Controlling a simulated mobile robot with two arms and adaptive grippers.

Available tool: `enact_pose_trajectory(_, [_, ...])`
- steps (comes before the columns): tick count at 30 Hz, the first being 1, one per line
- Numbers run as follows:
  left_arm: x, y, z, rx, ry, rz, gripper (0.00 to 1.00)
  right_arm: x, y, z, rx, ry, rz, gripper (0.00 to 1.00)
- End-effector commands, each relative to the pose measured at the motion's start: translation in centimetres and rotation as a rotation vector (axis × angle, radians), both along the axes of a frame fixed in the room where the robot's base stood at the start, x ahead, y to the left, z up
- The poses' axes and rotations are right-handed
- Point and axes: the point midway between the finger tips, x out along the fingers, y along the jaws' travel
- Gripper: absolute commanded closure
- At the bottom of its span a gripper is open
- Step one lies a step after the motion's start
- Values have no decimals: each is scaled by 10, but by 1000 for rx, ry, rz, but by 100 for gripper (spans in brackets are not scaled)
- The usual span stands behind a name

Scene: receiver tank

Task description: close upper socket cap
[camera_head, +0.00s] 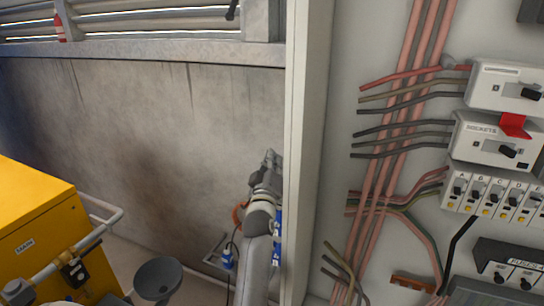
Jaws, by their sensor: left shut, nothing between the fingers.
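My left gripper (268,164) is raised in the middle of the view, close to the left side of the white panel edge. Its fingers are together and hold nothing. Two blue patches show just right of my left arm, one above the other: an upper one (279,220) and a lower one (277,253). They look like the sockets, but my arm and the panel edge hide most of them. I cannot tell whether the upper cap is open or shut. The gripper is above the upper blue patch and apart from it. My right gripper is out of view.
A white upright panel edge (306,130) stands right of the gripper. Beyond it are cables, switch boxes (498,140) and breakers (495,195). A blue plug (227,259) hangs low left of my arm. A yellow box (38,228) stands at left; the concrete wall (150,130) is bare.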

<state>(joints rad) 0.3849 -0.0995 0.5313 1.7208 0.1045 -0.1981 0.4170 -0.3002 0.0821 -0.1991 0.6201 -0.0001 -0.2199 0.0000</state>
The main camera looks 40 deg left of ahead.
Motion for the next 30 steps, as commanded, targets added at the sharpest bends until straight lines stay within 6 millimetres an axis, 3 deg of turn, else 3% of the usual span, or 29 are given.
enact_pose_trajectory(30, [1,-2,-7,2,1,0,100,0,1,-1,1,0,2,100])
